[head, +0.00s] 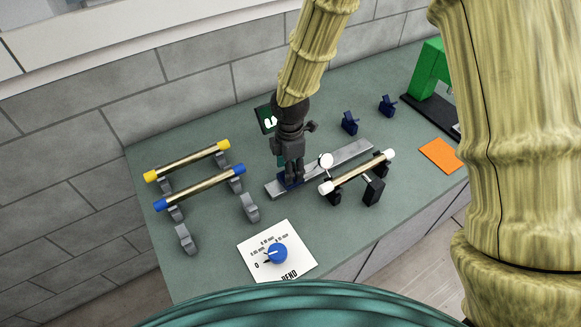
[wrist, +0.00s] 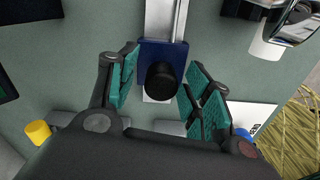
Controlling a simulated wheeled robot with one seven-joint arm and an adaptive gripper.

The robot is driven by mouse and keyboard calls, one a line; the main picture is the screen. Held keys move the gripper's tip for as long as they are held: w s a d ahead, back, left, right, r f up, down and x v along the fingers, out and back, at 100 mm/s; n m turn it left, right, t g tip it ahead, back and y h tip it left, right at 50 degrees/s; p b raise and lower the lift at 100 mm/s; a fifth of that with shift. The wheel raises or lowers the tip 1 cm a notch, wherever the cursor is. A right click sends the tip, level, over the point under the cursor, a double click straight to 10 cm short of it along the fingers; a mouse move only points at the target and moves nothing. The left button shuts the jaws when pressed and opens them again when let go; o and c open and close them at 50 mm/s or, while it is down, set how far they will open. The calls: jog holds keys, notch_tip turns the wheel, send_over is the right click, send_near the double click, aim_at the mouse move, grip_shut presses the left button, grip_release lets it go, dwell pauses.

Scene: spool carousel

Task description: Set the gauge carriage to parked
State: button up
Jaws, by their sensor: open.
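The gauge carriage is a dark blue block (wrist: 149,52) with a round black knob (wrist: 162,80) on top. It sits on a flat grey metal rail (wrist: 158,18), near the rail's left end in the head view, where the carriage (head: 291,183) is mostly hidden beneath my gripper (head: 290,176). In the wrist view my gripper (wrist: 161,82) is open, with one teal-padded finger on each side of the knob and gaps visible between them. A white dial gauge (head: 325,160) stands beside the rail. No parked mark is readable.
A rod with white ends (head: 357,172) rests on black supports right of the rail. Blue-ended (head: 200,187) and yellow-ended (head: 187,160) rods lie on grey stands at left. A BEND dial card (head: 277,252) lies in front. Two small navy blocks stand behind.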

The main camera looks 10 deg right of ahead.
notch_tip(320, 180, up, 12)
dwell(0.8)
jog(key=shift+f, duration=0.1)
dwell(0.3)
